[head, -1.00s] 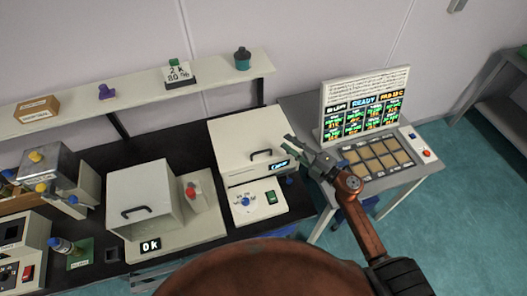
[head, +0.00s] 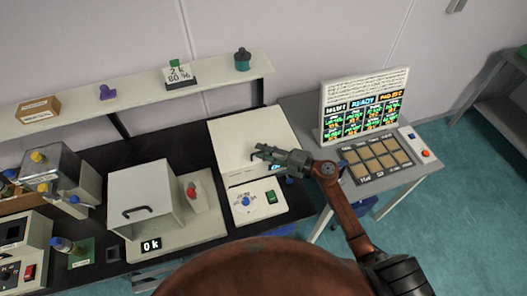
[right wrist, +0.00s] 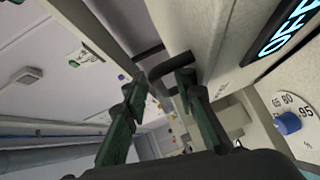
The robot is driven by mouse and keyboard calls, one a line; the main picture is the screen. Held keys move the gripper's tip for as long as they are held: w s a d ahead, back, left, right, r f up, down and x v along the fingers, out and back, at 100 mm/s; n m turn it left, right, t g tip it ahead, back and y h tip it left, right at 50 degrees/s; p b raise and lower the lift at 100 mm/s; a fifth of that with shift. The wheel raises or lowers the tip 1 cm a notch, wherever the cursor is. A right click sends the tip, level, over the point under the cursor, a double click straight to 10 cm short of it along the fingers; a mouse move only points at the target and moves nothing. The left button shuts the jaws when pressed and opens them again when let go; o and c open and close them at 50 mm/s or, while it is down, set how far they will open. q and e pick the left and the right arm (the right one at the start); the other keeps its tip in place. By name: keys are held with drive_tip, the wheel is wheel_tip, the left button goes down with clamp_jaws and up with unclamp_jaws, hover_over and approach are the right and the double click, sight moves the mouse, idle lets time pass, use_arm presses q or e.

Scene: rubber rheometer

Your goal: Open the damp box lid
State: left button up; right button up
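The damp box (head: 237,142) is a white box with a flat lid, a lit display on its front and a control panel below. Its front handle is hidden behind my right gripper (head: 262,154) in the head view. In the right wrist view the dark handle (right wrist: 161,72) shows at the fingertips. My right gripper (right wrist: 160,80) is open there, its two green fingers apart with the handle between or just beyond their tips. I cannot tell whether they touch it. The lid looks closed. My left gripper is not in view.
A white box with a handle (head: 143,197) and a red knob stands to the left. A shelf (head: 215,75) with small items runs along the wall. A console with a screen (head: 362,108) and sample tray (head: 376,160) stands to the right. A blue dial (right wrist: 288,123) sits below the display.

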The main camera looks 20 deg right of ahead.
drive_tip(key=shift+c, duration=0.4)
clamp_jaws()
idle(0.4)
